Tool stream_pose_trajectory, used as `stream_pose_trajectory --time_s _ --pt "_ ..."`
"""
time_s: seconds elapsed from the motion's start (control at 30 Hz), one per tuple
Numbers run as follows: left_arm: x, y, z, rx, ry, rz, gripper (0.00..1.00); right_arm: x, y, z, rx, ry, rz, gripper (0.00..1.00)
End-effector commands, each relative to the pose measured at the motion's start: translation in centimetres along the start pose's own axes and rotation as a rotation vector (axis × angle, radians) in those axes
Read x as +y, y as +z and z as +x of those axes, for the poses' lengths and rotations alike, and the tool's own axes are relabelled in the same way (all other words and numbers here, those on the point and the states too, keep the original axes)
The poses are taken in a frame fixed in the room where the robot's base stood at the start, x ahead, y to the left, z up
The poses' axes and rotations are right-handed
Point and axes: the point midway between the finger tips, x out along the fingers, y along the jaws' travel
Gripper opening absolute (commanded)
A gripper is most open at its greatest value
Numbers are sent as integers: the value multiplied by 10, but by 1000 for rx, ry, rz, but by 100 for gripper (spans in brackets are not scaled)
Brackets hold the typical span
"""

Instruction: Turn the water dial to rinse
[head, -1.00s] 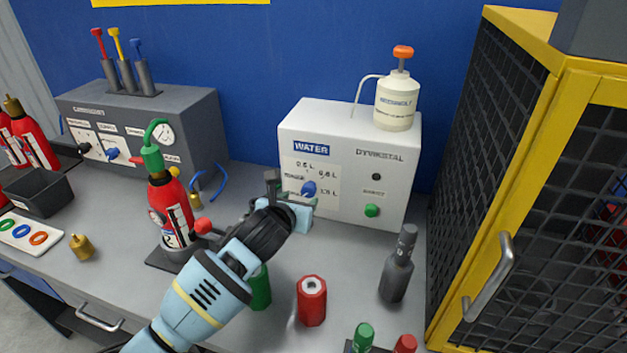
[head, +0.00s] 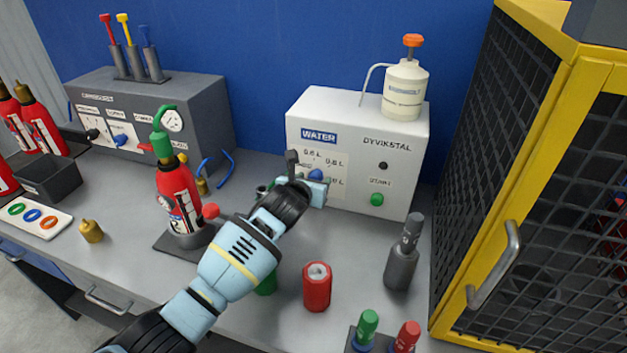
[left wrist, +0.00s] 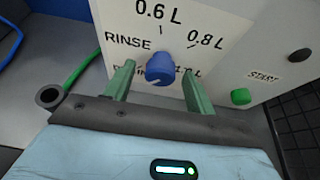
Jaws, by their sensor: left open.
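The white water unit (head: 357,140) stands at the back of the bench. Its blue water dial (head: 316,174) shows just behind my left gripper (head: 308,184), partly hidden by it. In the left wrist view the dial (left wrist: 160,67) sits among printed labels, with RINSE at its upper left, 0.6 L above and 0.8 L at upper right; lower labels are partly covered. My left gripper (left wrist: 160,86) is open, its green fingers on either side of the dial. I cannot tell whether they touch it. The dial's exact pointing is unclear. My right gripper is not in view.
A green start button (head: 377,199) is right of the dial. A red extinguisher (head: 178,195) stands left of my arm. A red can (head: 317,287) and a grey bottle (head: 402,257) stand in front. A yellow-framed mesh cabinet (head: 520,180) bounds the right.

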Motion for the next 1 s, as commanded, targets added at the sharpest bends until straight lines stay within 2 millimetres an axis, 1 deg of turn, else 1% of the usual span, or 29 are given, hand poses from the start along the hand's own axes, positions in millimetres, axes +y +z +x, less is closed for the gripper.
stream_pose_trajectory --time_s 0.2,0.5,0.53,0.87,1.0 --pt "-1 -1 9 1 -1 1 55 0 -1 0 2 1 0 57" --pt "0 0 10 1 -1 1 55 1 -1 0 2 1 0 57" --pt "0 0 10 1 -1 1 54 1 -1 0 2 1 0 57" --pt "0 -1 10 1 0 1 11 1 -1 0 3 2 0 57" --pt "0 0 10 1 1 5 11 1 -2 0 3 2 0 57"
